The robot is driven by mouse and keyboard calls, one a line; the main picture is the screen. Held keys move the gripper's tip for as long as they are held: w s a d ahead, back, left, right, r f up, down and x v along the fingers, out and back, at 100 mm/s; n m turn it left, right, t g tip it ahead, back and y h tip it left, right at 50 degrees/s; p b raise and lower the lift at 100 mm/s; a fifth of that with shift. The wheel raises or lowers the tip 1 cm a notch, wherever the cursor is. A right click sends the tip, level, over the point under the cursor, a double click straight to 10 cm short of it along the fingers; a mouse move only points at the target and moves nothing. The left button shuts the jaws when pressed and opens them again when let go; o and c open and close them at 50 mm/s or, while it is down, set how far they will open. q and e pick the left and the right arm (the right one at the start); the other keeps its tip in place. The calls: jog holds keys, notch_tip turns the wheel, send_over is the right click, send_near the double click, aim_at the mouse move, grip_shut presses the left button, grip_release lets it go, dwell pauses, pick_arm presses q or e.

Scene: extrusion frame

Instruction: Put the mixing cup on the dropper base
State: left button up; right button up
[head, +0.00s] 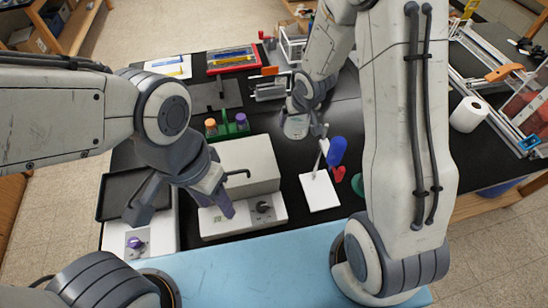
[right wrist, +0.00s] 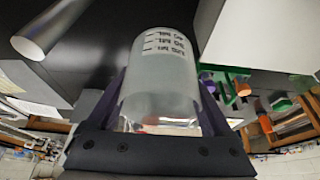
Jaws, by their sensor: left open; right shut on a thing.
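The mixing cup (right wrist: 160,75), clear and frosted with a label of printed marks, stands out large in the right wrist view. My right gripper (right wrist: 162,100) is shut on it, one purple finger on each side. In the head view the cup (head: 296,127) seems to be the pale shape at my right gripper (head: 306,122), over the dark bench. A white square plate with a thin upright rod, seemingly the dropper base (head: 320,194), lies nearer me, apart from the cup. My left gripper (head: 183,206) is open and empty in front of a white box-shaped device.
A blue piece (head: 337,151) and a red piece (head: 338,174) are beside the plate. The white device (head: 245,165) with a knob stands left of it. A green rack (head: 228,130) with capped bottles is behind. A paper roll (head: 468,114) stands at the right.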

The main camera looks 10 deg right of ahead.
jog(key=f+b, duration=1.2)
jog(key=f, duration=0.1)
jog(key=shift+w, duration=0.2)
jog(key=shift+d+f+b, duration=0.1)
jog(key=shift+f+b, duration=1.4)
jog(key=shift+f, duration=0.9)
jog(key=shift+f, duration=0.15)
jog(key=o, duration=1.1)
